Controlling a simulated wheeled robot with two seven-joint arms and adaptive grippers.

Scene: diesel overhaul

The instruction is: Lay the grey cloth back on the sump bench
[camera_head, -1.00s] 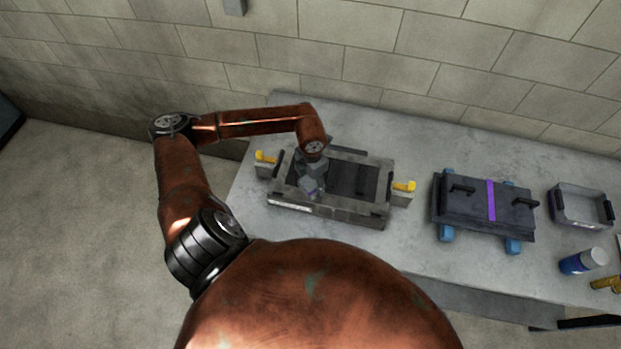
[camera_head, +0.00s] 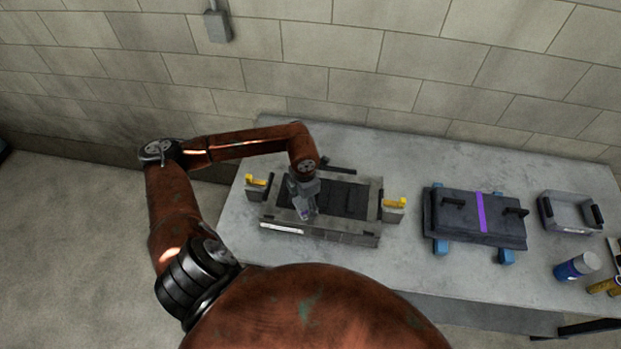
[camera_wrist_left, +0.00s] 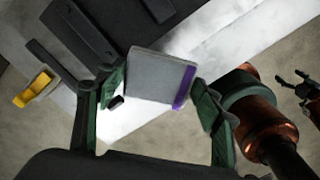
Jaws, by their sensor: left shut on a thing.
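My left gripper (camera_head: 303,201) is over the left part of a grey, open-topped sump (camera_head: 345,239) on the bench. It is shut on the grey cloth (camera_head: 306,212), a small flat pad with a purple stripe. In the left wrist view the cloth (camera_wrist_left: 155,75) sits between the two green-sided fingers of the left gripper (camera_wrist_left: 160,90), its purple edge towards the right finger. The cloth looks held above the surface; the height is hard to judge. My right gripper (camera_wrist_left: 295,86) shows small at the right edge of the left wrist view, its fingers apart.
The bench (camera_head: 400,160) runs along a block wall. Bench left of the sump is bare.

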